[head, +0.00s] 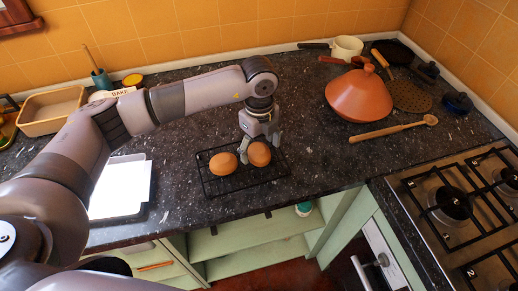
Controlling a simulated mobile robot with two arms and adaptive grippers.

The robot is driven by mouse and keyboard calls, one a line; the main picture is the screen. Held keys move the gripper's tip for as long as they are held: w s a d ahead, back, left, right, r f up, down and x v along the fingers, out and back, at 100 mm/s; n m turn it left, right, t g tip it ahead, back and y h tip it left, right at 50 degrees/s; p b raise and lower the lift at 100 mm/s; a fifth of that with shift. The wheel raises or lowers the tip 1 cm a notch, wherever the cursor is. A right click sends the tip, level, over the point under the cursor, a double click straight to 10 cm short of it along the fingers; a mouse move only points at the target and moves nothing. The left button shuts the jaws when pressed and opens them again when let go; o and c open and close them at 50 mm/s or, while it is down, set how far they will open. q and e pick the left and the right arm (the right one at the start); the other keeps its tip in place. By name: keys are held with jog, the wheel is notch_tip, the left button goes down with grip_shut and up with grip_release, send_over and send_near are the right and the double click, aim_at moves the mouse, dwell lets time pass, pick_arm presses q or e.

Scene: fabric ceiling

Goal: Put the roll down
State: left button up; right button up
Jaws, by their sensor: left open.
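Two round orange-brown rolls sit on a black wire rack on the dark speckled counter. The left roll (223,166) stands clear of my fingers. The right roll (259,154) is right under my left gripper (259,145), whose fingers reach down around it. The gripper is open, and I cannot tell whether a finger touches the roll. The black wire rack (213,187) lies flat near the counter's front edge. My right gripper is not in view.
A terracotta tagine (358,95), a wooden spoon (395,129) and several pans stand to the right. A gas stove (465,205) is at the far right. A white tray (120,187) lies left of the rack, and a tan dish (52,110) stands further left.

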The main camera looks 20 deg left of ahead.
aim_at(259, 148)
pick_arm(q)
notch_tip(259, 148, up, 11)
jog(key=b, duration=0.2)
jog(key=shift+b, duration=0.35)
jog(key=shift+f, duration=0.15)
